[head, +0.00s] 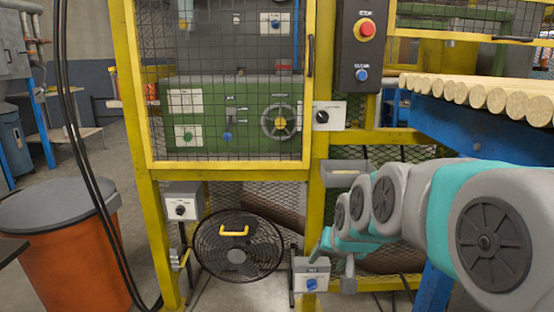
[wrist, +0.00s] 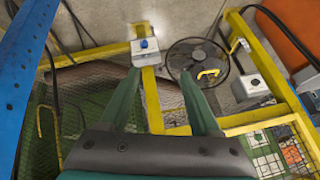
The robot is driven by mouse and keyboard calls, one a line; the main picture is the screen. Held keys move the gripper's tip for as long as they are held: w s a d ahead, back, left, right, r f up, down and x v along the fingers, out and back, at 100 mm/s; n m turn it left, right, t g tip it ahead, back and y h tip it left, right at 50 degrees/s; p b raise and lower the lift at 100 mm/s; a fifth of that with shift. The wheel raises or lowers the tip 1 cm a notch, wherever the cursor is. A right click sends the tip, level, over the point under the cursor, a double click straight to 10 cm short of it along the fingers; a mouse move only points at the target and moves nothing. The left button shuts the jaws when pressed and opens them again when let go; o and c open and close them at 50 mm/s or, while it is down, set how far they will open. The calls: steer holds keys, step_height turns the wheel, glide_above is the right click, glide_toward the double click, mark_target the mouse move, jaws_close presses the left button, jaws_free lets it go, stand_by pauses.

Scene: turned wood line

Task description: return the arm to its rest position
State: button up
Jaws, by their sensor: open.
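My grey and teal arm (head: 400,205) reaches in from the right in the head view, stretched toward the yellow-framed machine. My gripper (head: 325,242) is at its far end, low by the yellow post, just above a small grey box with a blue knob (head: 311,275). In the wrist view my gripper (wrist: 159,72) shows two green fingers spread apart with nothing between them. The same knob box (wrist: 145,47) lies beyond the fingertips there. I cannot tell whether a finger touches it.
A black fan (head: 237,262) stands left of my gripper. A yellow-framed mesh guard (head: 155,90) rises above. A blue-framed rack of wooden rods (head: 490,97) is above my arm at right. An orange bin (head: 75,262) stands at left, with black cables (head: 95,180) hanging nearby.

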steer(key=s+d+f+g, duration=0.1)
steer(key=s+f+g, duration=0.1)
steer(key=s, duration=0.8)
steer(key=s+d+f+n+g+h, duration=0.1)
steer(key=s+f+g, duration=0.2)
steer(key=s, duration=0.7)
steer(key=s+d+f+n+g, duration=0.1)
steer(key=s+d+f+g, duration=0.1)
steer(key=s, duration=0.9)
steer(key=shift+f+g, duration=0.6)
steer(key=shift+f, duration=0.2)
steer(key=shift+c, duration=0.4)
